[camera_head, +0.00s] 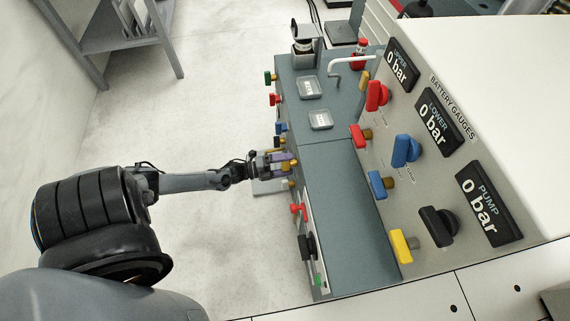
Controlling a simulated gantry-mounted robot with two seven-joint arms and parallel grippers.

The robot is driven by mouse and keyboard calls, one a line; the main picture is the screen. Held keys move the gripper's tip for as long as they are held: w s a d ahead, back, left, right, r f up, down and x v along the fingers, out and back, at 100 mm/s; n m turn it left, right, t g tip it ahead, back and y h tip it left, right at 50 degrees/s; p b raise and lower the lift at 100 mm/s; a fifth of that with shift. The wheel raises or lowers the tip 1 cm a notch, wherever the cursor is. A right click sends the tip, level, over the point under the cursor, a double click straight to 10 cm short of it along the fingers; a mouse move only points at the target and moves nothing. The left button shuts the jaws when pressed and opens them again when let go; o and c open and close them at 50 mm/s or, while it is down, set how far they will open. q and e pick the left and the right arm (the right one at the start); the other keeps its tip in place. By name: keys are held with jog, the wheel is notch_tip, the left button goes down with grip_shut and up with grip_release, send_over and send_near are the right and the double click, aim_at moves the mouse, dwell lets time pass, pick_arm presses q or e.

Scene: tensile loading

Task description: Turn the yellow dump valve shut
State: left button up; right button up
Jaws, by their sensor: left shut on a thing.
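My left gripper (278,162) reaches in from the left to the front face of the grey-green bench. Its fingers are shut on a small yellow valve handle (289,165) there, and they hide part of it. The handle's exact angle is too small to tell. Another yellow valve handle (401,246) sits at the lower left of the sloping gauge panel, on a brass stem, with nothing touching it. I cannot read which of the two is labelled dump. My right gripper is not in view.
Green (270,78), red (274,99) and blue (281,127) handles line the bench front close to my gripper. A lower red handle (298,209) and black knob (307,246) follow. The gauge panel (455,185) shows 0 bar readings.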

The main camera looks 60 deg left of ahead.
pick_arm(q)
jog(key=shift+m, duration=0.3)
dwell(0.4)
jog(key=o, duration=0.8)
jog(key=p+v, duration=0.2)
jog(key=v, duration=0.8)
jog(key=shift+s+a+p, duration=0.2)
jog(key=shift+s+p, duration=0.1)
jog(key=shift+s, duration=0.05)
